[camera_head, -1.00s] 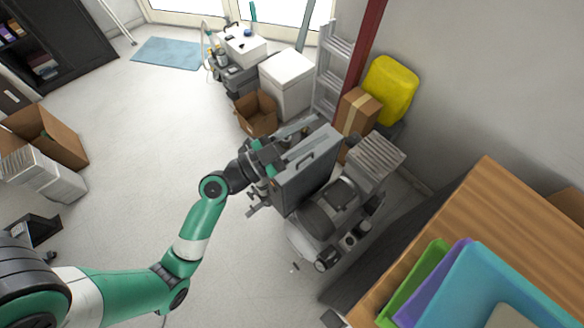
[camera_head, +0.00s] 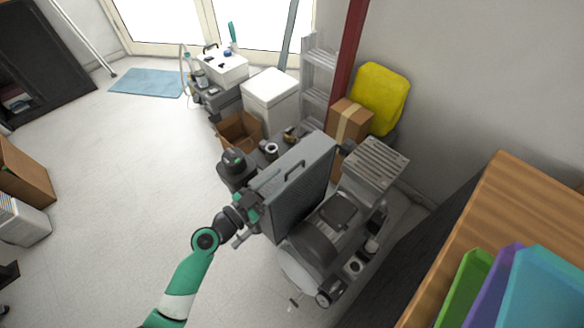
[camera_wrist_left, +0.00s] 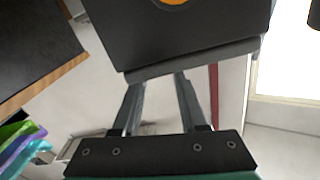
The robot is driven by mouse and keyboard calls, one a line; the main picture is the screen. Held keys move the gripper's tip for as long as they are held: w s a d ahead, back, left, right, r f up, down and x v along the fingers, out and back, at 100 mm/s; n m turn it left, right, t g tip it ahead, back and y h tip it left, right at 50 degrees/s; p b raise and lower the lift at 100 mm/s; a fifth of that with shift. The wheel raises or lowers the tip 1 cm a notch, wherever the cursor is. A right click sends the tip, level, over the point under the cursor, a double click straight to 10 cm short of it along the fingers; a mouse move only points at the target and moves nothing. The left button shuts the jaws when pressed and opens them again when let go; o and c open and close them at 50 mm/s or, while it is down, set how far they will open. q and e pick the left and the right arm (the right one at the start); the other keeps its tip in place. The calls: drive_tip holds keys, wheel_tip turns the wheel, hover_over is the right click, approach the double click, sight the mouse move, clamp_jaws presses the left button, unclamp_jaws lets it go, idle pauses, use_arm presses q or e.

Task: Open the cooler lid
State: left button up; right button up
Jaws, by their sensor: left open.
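A grey panel with a black handle (camera_head: 292,182), which looks like the cooler lid, stands upright and slightly tilted on the machine in the middle of the head view. Its broad side faces right, towards the compressor. My left gripper (camera_head: 245,208) is at its lower left edge in the head view, with the fingers partly hidden. In the left wrist view the open fingers (camera_wrist_left: 157,80) reach the edge of a dark panel (camera_wrist_left: 185,45) with an orange disc. I cannot tell whether they touch it. My right gripper is not in view.
The compressor (camera_head: 320,248) stands close on the right of the lid. A black cylinder (camera_head: 236,170) stands left of it. Behind are an open carton (camera_head: 238,132) and a white box (camera_head: 270,98). A wooden-topped counter (camera_head: 500,215) is at right.

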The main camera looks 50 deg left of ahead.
sight(286, 175)
use_arm(q)
drive_tip(key=w, duration=0.5)
drive_tip(key=shift+w, duration=0.15)
clamp_jaws()
idle(1.2)
